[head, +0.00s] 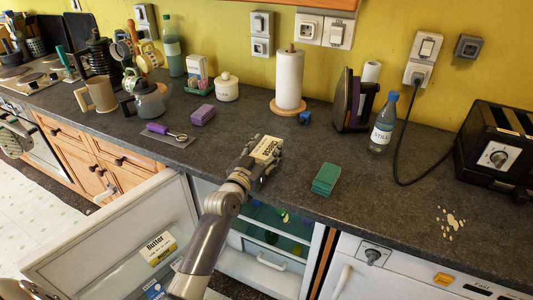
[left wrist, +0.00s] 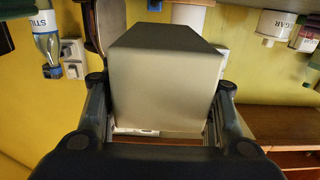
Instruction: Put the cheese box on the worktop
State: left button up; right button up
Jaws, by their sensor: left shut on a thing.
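The cheese box (head: 267,149), a small pale yellow box with dark lettering, is in my left gripper (head: 262,160) in the head view. The gripper is shut on it, over the front part of the dark worktop (head: 350,215). Whether the box touches the worktop is hard to tell. In the left wrist view the box (left wrist: 160,85) shows as a large plain pale block between the fingers of the left gripper (left wrist: 160,115). My right gripper is not in view.
A purple box (head: 203,115) and a green sponge stack (head: 326,179) lie either side of the gripper. A paper roll (head: 289,80) stands behind. The fridge door (head: 105,245) is open below, with a butter box (head: 158,248).

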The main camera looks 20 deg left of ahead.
pick_arm(q)
jog(key=shift+w+a, duration=0.35)
jog(key=shift+w, duration=0.55)
jog(key=shift+w+f, duration=0.1)
jog(key=shift+f, duration=1.75)
jog(key=shift+f, duration=0.1)
jog(key=o, duration=1.2)
jog(key=shift+o, duration=0.2)
